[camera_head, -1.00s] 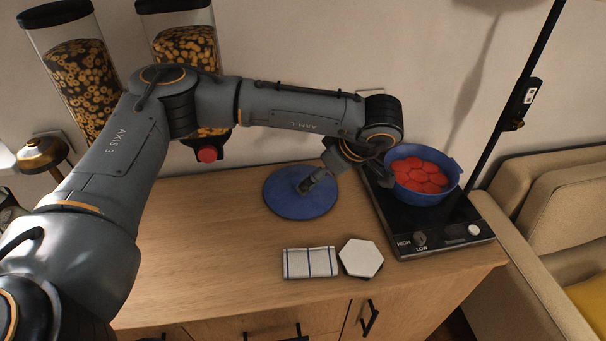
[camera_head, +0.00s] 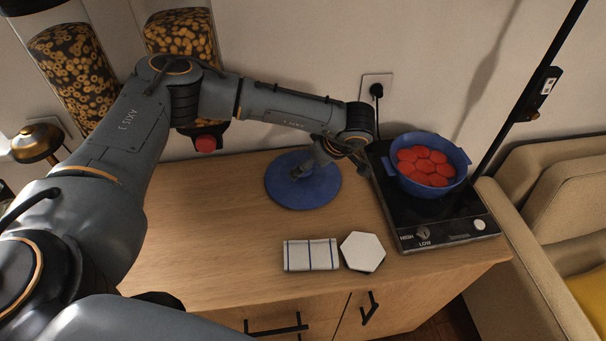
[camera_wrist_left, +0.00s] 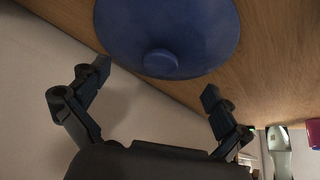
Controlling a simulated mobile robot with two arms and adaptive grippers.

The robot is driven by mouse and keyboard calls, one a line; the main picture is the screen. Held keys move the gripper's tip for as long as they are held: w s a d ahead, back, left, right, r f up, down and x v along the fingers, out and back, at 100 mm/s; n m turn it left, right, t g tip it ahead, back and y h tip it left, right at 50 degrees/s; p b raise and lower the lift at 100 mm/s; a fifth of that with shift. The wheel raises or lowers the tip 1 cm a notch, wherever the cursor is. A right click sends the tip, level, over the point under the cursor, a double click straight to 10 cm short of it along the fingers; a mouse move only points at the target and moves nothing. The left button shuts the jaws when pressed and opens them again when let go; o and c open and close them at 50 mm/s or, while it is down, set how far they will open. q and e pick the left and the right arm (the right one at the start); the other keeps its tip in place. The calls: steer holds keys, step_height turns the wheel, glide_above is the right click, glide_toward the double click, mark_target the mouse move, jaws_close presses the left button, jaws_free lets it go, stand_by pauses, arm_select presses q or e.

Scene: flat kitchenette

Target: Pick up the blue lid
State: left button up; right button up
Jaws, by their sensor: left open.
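The blue lid (camera_head: 305,198) lies flat on the wooden counter, left of the stove. It is a round disc, and its round knob (camera_wrist_left: 160,64) shows in the left wrist view. My left gripper (camera_head: 332,170) is over the lid's right side in the head view, with one finger in front of the lid. In the left wrist view the gripper (camera_wrist_left: 157,82) is open and empty, its fingers wide apart, with the knob beyond the gap between them. I cannot tell how high it is above the lid. My right gripper is not in view.
A blue pot (camera_head: 438,190) with red round pieces stands on the black stove (camera_head: 425,215) to the right. A checked cloth (camera_head: 311,255) and a white hexagonal piece (camera_head: 362,251) lie in front. Cereal dispensers (camera_head: 180,45) stand behind my arm. The counter's left part is clear.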

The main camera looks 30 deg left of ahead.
arm_select(q)
steer(key=p+x, duration=0.1)
steer(key=x, duration=0.2)
steer(key=shift+a+f, duration=0.25)
steer(key=shift+w+a+f, duration=0.1)
steer(key=shift+a+f, duration=0.1)
steer(key=shift+f, duration=0.25)
steer(key=shift+d, duration=0.1)
steer(key=c, duration=1.4)
steer(key=shift+s, duration=0.2)
steer(key=c, duration=0.7)
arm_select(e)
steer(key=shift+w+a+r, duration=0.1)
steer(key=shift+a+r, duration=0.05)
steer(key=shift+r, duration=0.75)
